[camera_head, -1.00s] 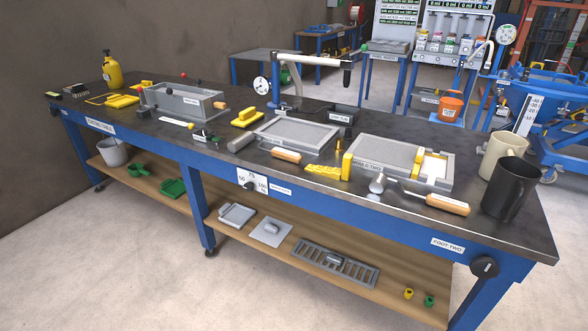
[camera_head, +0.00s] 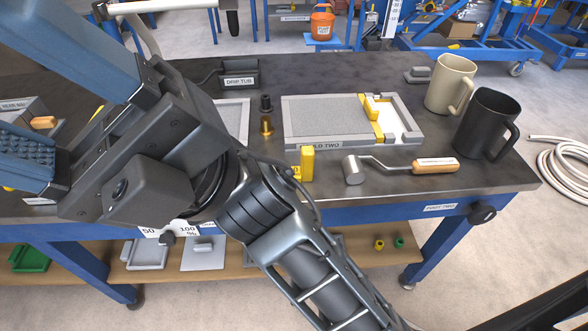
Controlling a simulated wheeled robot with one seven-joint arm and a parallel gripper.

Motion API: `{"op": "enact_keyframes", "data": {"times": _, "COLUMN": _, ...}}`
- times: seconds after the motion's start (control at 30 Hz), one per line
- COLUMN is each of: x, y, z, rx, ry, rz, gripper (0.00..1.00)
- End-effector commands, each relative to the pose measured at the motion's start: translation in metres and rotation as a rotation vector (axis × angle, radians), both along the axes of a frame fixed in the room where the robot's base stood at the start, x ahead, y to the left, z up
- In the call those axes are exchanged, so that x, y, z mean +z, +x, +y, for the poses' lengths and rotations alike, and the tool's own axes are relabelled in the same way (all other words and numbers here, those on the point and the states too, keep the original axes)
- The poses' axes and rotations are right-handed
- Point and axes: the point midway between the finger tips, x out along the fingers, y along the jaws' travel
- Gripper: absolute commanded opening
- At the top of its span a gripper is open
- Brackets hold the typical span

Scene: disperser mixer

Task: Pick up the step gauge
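The step gauge is most likely the yellow piece (camera_head: 307,163) in front of the tray labelled "mould two" (camera_head: 335,122). An upright yellow end block shows beside my arm; the rest of it, to the left, is mostly hidden behind my wrist. My gripper (camera_head: 18,98) fills the left of the head view, its two blue fingers pointing left and cut off by the picture edge. The fingers are wide apart, with the bench showing between them and nothing held. My gripper is well to the left of the yellow piece and nearer the camera.
A ladle (camera_head: 408,167) with a wooden handle lies right of the yellow piece. A cream mug (camera_head: 449,83) and a black mug (camera_head: 486,122) stand at the bench's right end. A drip tub (camera_head: 238,75) sits behind. Dark bench top is clear behind the mould.

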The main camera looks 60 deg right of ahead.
Motion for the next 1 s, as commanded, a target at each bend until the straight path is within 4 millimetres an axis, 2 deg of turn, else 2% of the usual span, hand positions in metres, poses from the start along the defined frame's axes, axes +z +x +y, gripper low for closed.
{"op": "enact_keyframes", "data": {"times": 0.13, "x": -0.003, "y": 0.007, "z": 0.022, "rx": -0.019, "ry": -0.292, "rz": -0.194, "gripper": 0.60}}
{"op": "enact_keyframes", "data": {"times": 0.27, "x": -0.025, "y": 0.017, "z": 0.034, "rx": -0.031, "ry": -0.571, "rz": -0.327, "gripper": 0.60}}
{"op": "enact_keyframes", "data": {"times": 0.4, "x": -0.067, "y": 0.033, "z": 0.031, "rx": -0.033, "ry": -0.896, "rz": -0.429, "gripper": 0.60}}
{"op": "enact_keyframes", "data": {"times": 0.53, "x": -0.117, "y": 0.052, "z": 0.007, "rx": -0.023, "ry": -1.215, "rz": -0.481, "gripper": 0.60}}
{"op": "enact_keyframes", "data": {"times": 0.67, "x": -0.170, "y": 0.069, "z": -0.042, "rx": 0.004, "ry": -1.548, "rz": -0.487, "gripper": 0.60}}
{"op": "enact_keyframes", "data": {"times": 0.77, "x": -0.208, "y": 0.077, "z": -0.095, "rx": 0.041, "ry": -1.808, "rz": -0.458, "gripper": 0.60}}
{"op": "enact_keyframes", "data": {"times": 0.8, "x": -0.222, "y": 0.078, "z": -0.120, "rx": 0.060, "ry": -1.910, "rz": -0.439, "gripper": 0.60}}
{"op": "enact_keyframes", "data": {"times": 0.87, "x": -0.239, "y": 0.078, "z": -0.158, "rx": 0.093, "ry": -2.056, "rz": -0.400, "gripper": 0.60}}
{"op": "enact_keyframes", "data": {"times": 0.9, "x": -0.249, "y": 0.077, "z": -0.184, "rx": 0.116, "ry": -2.146, "rz": -0.372, "gripper": 0.60}}
{"op": "enact_keyframes", "data": {"times": 1.0, "x": -0.264, "y": 0.069, "z": -0.242, "rx": 0.174, "ry": -2.339, "rz": -0.295, "gripper": 0.60}}
